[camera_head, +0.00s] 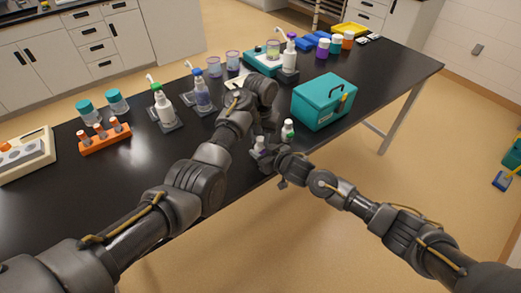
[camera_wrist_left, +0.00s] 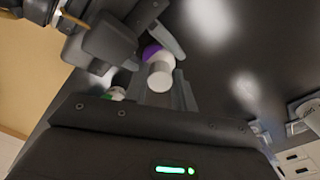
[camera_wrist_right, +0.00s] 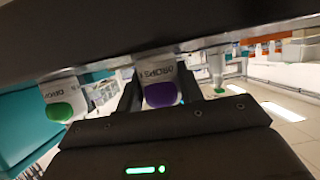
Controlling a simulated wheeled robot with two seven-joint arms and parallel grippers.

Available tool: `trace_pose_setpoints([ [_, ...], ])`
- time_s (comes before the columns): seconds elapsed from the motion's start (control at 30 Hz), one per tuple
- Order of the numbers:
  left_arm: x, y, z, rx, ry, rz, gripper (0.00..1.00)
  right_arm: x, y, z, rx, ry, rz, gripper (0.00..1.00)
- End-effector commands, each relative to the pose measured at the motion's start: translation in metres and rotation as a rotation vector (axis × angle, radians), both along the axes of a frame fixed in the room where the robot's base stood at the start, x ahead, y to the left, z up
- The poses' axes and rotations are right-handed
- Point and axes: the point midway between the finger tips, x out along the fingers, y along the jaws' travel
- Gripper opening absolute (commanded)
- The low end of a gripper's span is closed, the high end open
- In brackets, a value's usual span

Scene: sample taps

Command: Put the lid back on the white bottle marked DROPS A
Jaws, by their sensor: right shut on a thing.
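A white bottle with a purple part (camera_wrist_right: 160,94) is between my right gripper's fingers; its side reads DROPS, with the last letter unclear. My right gripper (camera_head: 266,156) is shut on it near the table's front edge. In the left wrist view the white bottle (camera_wrist_left: 159,72) shows a white end and a purple band beside the right gripper's fingers. My left gripper (camera_wrist_left: 160,95) is open; its fingers stand apart on either side of the white end, without visible contact. A second white bottle with a green part (camera_head: 288,129) stands to the right; it also shows in the right wrist view (camera_wrist_right: 60,112).
A teal box (camera_head: 323,102) stands right of the bottles. Pump bottles (camera_head: 164,108), an orange rack (camera_head: 104,137) and teal-lidded jars (camera_head: 86,111) stand farther left and back. The black table (camera_head: 80,190) is clear at the front left. Both arms crowd the front edge.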

Motion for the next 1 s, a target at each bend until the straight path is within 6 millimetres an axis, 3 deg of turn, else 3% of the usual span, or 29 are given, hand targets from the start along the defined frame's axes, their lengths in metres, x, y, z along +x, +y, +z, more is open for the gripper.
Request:
trace_pose_setpoints([
  [0.03, 0.000, 0.000, 0.000, 0.000, 0.000, 0.001, 0.33, 0.000, 0.000, 0.000, -0.001, 0.001, 0.000, 0.00],
  [0.17, 0.000, 0.000, 0.000, 0.000, 0.000, 0.001, 0.50, 0.000, 0.000, 0.000, 0.000, 0.001, 0.001, 0.00],
  [0.53, 0.000, 0.000, 0.006, -0.002, -0.002, 0.002, 0.50, 0.000, 0.000, 0.000, 0.000, 0.001, 0.001, 0.00],
  [1.0, 0.000, 0.000, 0.068, 0.002, -0.001, 0.000, 0.50, 0.000, 0.000, 0.000, -0.001, 0.001, 0.000, 0.00],
])
